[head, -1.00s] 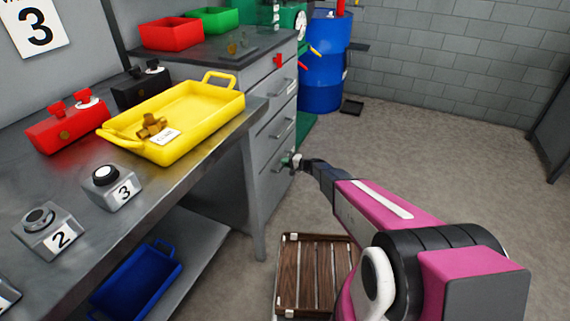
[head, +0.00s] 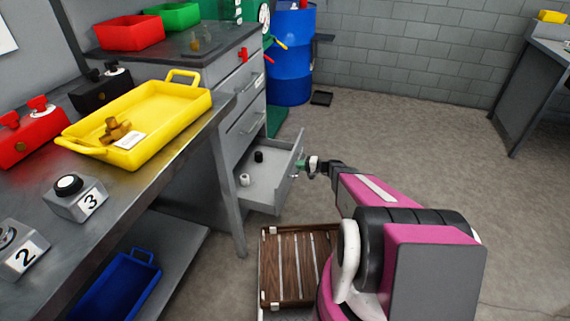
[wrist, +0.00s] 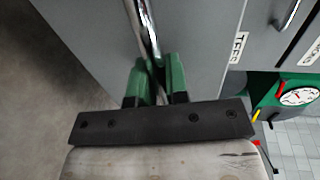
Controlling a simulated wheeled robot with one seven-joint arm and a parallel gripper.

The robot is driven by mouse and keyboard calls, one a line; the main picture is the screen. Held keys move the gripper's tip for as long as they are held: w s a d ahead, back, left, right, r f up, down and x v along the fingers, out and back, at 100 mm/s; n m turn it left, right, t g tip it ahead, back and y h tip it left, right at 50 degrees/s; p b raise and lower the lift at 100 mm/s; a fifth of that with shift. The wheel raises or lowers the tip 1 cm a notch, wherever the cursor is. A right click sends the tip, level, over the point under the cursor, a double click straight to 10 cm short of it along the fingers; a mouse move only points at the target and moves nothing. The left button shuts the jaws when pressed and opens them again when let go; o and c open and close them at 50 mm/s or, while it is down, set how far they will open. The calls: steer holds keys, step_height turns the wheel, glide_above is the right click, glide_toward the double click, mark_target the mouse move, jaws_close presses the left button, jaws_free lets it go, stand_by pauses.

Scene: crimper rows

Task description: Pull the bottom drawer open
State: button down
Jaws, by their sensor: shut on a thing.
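The bottom drawer (head: 262,190) of the grey cabinet (head: 232,92) stands pulled out, and its inside shows in the head view. A small black item and a small white item lie in it. My gripper (head: 307,165) is at the drawer's front, on its handle. In the wrist view the green fingers of my gripper (wrist: 157,80) are shut on the metal handle (wrist: 146,30), one finger on each side. The drawers above it are shut.
A slatted wooden crate (head: 300,262) stands on the floor below the open drawer. The workbench (head: 150,190) with a yellow tray (head: 150,118) is at the left. The floor to the right of my arm is clear. A blue barrel (head: 290,62) stands behind the cabinet.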

steer(key=f+v, duration=0.2)
steer(key=v, duration=0.9)
steer(key=shift+s+d, duration=0.15)
steer(key=shift+d, duration=0.25)
steer(key=shift+f, duration=0.1)
steer(key=c, duration=1.1)
jaws_free()
steer(key=shift+c, duration=0.2)
steer(key=v, duration=1)
steer(key=shift+d, duration=0.35)
steer(key=shift+s+a, duration=0.1)
